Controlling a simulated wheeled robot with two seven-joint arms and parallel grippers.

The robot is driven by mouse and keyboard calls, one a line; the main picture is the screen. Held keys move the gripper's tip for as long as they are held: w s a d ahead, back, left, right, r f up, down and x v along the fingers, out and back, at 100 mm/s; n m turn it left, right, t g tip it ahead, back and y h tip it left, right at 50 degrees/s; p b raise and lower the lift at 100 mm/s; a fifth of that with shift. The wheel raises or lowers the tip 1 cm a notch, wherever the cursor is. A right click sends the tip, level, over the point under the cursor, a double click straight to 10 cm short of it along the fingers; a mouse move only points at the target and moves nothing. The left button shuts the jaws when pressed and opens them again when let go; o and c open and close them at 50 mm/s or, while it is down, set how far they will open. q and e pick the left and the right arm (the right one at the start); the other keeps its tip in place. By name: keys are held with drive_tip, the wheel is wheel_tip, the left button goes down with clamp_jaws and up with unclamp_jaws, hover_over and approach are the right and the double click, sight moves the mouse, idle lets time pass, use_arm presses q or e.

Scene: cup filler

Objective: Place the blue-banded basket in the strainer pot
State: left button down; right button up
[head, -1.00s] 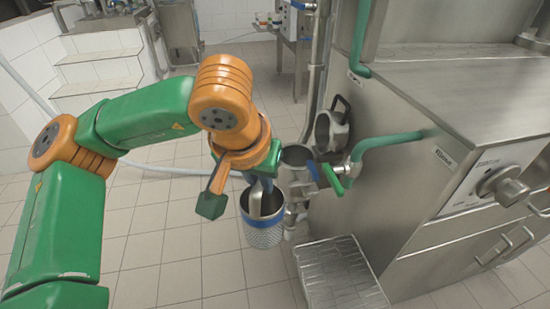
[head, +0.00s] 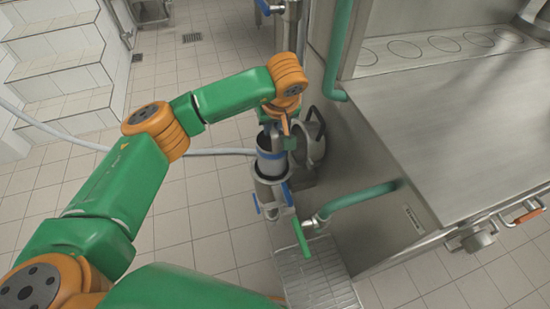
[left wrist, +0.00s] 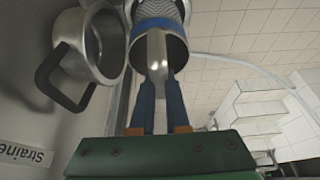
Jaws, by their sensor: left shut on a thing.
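The blue-banded basket (head: 270,161) is a metal cup with a blue band below its rim and a perforated body. It also shows in the left wrist view (left wrist: 158,24). My left gripper (left wrist: 158,85) is shut on the basket's metal grip tab, its blue fingers on either side of it. In the head view the basket appears upright over the strainer pot (head: 270,187), an upright metal vessel on the pipework, and hides its mouth. I cannot tell whether the basket's bottom is inside it. Some perforated wall shows beyond the band in the wrist view. My right gripper is not in view.
A round metal piece with a black handle (head: 316,140) is right beside the basket, close to the machine's side. A green pipe (head: 355,198) and green valve lever (head: 301,238) stand in front right. A metal grating (head: 315,275) lies below. Tiled floor is clear on the left.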

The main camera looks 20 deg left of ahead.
sight(272, 143)
use_arm(q)
wheel_tip(272, 143, down, 6)
drive_tip(key=shift+s+a+f, duration=0.1)
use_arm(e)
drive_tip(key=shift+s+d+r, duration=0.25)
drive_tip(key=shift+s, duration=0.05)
use_arm(q)
drive_tip(key=shift+f+b, duration=0.45)
drive_tip(key=shift+f, duration=0.1)
drive_tip(key=c, duration=0.9)
unclamp_jaws()
drive_tip(key=shift+r, duration=0.1)
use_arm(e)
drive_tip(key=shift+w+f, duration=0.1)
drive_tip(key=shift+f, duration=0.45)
